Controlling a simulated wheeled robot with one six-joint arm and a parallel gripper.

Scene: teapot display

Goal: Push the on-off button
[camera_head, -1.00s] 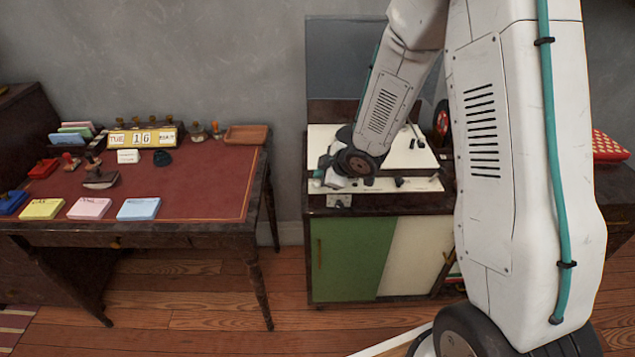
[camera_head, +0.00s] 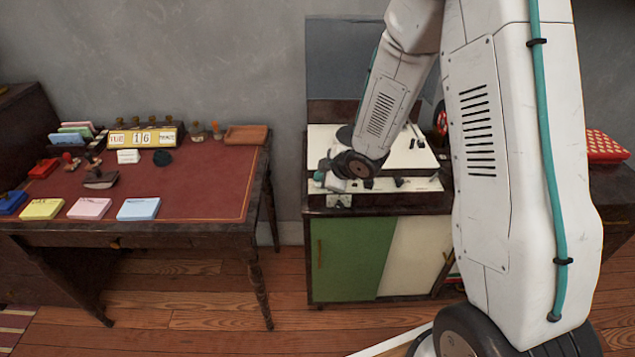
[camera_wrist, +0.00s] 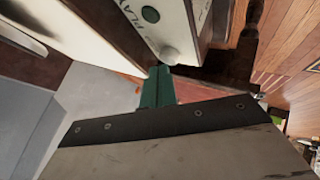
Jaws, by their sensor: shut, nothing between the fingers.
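A white device (camera_head: 415,153), which looks like a record player, sits on a cabinet under my arm. In the wrist view, its pale panel (camera_wrist: 137,22) carries printed letters that seem to read "PLAY". A small dark green round button (camera_wrist: 150,14) and a pale round knob (camera_wrist: 168,55) show on that panel; I cannot tell which is the on-off button. My gripper (camera_wrist: 157,86) has teal fingers, closed together and empty. Their tips are close to the pale knob; I cannot tell whether they touch it. In the head view my gripper (camera_head: 322,173) is at the device's front left corner.
The cabinet (camera_head: 350,258) has a green and a cream door. A desk (camera_head: 200,190) with a calendar (camera_head: 143,137) and note pads stands to the left, with a floor gap between. A red dotted box (camera_head: 606,146) is at the right. My arm hides part of the device.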

